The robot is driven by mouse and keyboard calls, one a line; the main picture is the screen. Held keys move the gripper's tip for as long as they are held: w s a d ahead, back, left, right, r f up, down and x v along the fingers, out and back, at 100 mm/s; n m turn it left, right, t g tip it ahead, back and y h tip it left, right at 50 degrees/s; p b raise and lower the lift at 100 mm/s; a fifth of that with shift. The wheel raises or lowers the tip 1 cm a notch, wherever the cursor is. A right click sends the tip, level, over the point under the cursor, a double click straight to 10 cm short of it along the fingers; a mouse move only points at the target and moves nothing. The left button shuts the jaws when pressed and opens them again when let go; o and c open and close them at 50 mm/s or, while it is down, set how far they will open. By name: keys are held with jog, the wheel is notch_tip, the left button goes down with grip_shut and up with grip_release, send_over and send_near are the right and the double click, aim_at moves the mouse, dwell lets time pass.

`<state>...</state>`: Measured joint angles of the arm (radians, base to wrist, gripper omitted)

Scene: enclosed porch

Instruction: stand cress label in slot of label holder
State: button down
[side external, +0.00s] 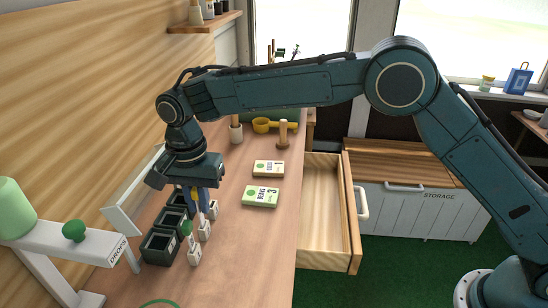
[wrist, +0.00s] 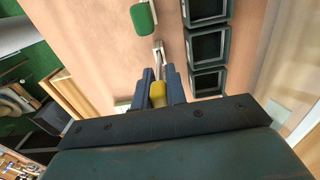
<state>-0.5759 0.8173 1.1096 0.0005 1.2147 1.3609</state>
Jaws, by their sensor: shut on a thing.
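My gripper (side external: 202,200) is shut on a yellow-headed label (side external: 195,193), taken as the cress label. In the wrist view the yellow head (wrist: 158,95) sits between the blue fingers (wrist: 160,88), with a pale stem pointing away. Small white label holders stand in a row below the gripper: a near one (side external: 194,254), a middle one (side external: 204,231) and a far one (side external: 213,209). The stem is over or at a white holder (wrist: 158,46); I cannot tell whether it is in the slot. A green label (side external: 186,229) stands at the near holder; its head also shows in the wrist view (wrist: 143,18).
Dark square pots (side external: 160,248) stand in a row close left of the holders. Two seed packets, a nearer one (side external: 262,197) and a farther one (side external: 268,169), lie on the bench to the right. An open drawer (side external: 324,260) juts out. A white stand (side external: 75,240) is front left.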

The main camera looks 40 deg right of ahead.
jog(key=shift+f, duration=1.35)
dwell(1.1)
jog(key=c, duration=1.3)
grip_release()
jog(key=shift+c, duration=0.2)
jog(key=shift+o, duration=0.4)
jog(key=o, duration=0.6)
jog(key=shift+c, duration=0.2)
jog(key=shift+r, duration=0.25)
jog(key=shift+r, duration=3.25)
jog(key=shift+r, duration=0.1)
notch_tip(320, 180, up, 14)
jog(key=shift+f, duration=0.2)
